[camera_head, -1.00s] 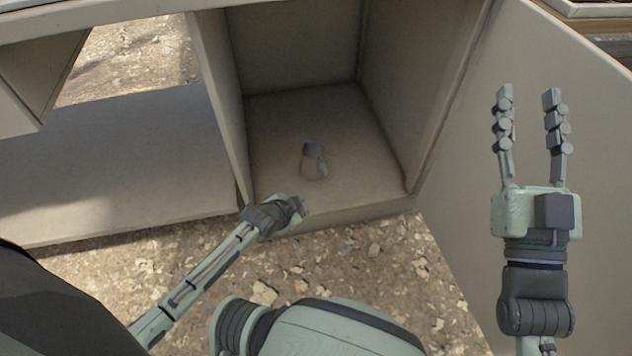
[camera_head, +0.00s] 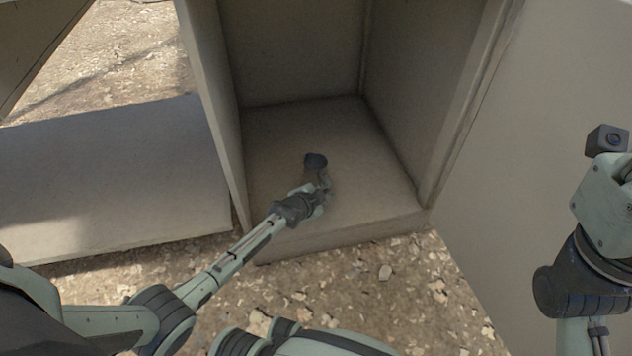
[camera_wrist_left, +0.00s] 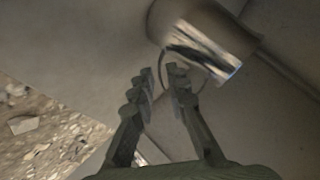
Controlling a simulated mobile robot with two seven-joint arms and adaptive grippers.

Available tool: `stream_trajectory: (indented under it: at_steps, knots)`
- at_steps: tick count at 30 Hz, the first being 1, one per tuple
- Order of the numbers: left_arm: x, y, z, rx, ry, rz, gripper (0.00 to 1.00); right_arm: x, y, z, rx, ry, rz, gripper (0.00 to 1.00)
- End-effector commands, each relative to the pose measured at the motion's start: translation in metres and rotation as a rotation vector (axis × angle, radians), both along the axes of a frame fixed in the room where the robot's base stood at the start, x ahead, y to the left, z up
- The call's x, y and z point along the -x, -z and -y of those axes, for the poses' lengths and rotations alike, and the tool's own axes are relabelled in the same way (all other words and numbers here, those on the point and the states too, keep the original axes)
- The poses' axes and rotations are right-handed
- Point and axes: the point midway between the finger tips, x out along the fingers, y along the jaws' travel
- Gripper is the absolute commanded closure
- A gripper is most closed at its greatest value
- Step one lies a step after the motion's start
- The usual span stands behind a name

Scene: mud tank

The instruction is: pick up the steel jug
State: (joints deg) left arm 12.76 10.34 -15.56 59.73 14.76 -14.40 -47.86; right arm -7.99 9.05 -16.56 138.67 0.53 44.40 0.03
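The steel jug (camera_head: 316,160) stands on the floor of the open cabinet, partly hidden behind my left gripper (camera_head: 322,186). In the left wrist view, the shiny jug (camera_wrist_left: 205,42) is at the top, with a thin loop handle hanging toward my fingers. My left gripper (camera_wrist_left: 160,72) has a gap between its fingertips. The right finger overlaps the handle loop; I cannot tell whether it touches it. Nothing is clamped between the fingers. The housing of my right gripper (camera_head: 606,195) is at the right edge; its fingers do not show.
The cabinet floor (camera_head: 375,170) is otherwise bare. A side wall (camera_head: 212,90) stands left of the jug, and another wall (camera_head: 425,80) stands to its right. A flat panel (camera_head: 110,180) is at the left. Stony ground (camera_head: 350,285) lies in front.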

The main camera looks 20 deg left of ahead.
Motion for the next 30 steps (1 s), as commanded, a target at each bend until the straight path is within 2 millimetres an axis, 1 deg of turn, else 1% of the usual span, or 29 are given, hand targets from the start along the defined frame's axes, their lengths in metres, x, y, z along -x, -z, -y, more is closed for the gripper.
stream_trajectory:
  at_steps: [2,9,12,13,30]
  knots:
    - [-0.0049,0.0034,0.0014,0.001,0.000,0.000,0.85,0.0002,0.0005,-0.0005,0.006,0.000,0.011,0.60]
    - [-0.0052,0.0028,0.0013,0.001,0.000,0.000,0.85,-0.0001,-0.0015,-0.0007,0.008,0.001,0.010,0.60]
    - [-0.0051,0.0028,0.0012,0.001,0.000,0.000,0.98,-0.0002,-0.0014,-0.0007,0.008,0.001,0.010,0.60]
    - [-0.0051,0.0028,0.0012,0.001,0.000,0.000,1.00,-0.0002,-0.0014,-0.0007,0.008,0.001,0.010,0.60]
    - [-0.0068,0.0003,0.0009,0.000,0.001,0.006,1.00,-0.0003,-0.0014,-0.0007,0.008,0.002,0.010,0.60]
